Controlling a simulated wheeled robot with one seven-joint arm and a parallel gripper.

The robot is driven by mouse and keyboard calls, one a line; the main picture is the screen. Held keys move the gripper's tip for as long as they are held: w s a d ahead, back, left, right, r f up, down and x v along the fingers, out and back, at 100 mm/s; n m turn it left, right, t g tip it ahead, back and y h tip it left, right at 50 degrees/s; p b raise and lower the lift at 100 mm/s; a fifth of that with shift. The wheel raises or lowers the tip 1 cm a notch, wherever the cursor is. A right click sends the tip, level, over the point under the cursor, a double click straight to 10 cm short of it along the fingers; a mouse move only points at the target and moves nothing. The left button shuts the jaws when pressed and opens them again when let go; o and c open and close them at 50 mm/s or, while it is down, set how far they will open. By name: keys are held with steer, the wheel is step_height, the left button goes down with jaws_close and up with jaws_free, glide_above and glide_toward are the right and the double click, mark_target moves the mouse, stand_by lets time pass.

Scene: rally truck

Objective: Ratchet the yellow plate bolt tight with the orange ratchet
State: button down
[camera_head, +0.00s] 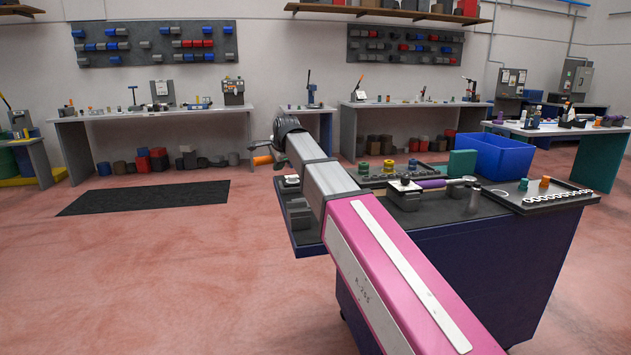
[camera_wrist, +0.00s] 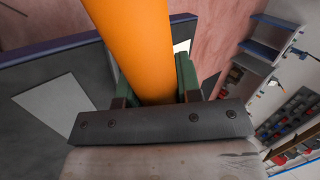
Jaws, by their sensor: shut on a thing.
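The orange ratchet (camera_head: 263,160) shows as a short orange handle beside the cart's left end in the head view. In the wrist view its thick orange handle (camera_wrist: 128,40) runs up out of the frame. My gripper (camera_wrist: 152,88) is shut on this handle, with a green-padded finger on each side. In the head view my gripper (camera_head: 277,150) is mostly hidden behind my arm. The ratchet's head is out of sight.
The dark blue cart (camera_head: 470,265) carries a blue bin (camera_head: 498,153), a green block (camera_head: 462,163), a vise-like fixture (camera_head: 405,194) and a tray of rings (camera_head: 545,197). A pale square (camera_wrist: 52,108) lies on a dark surface. Open floor lies left; benches line the wall.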

steer(key=shift+r, duration=2.35)
steer(key=shift+s, duration=0.1)
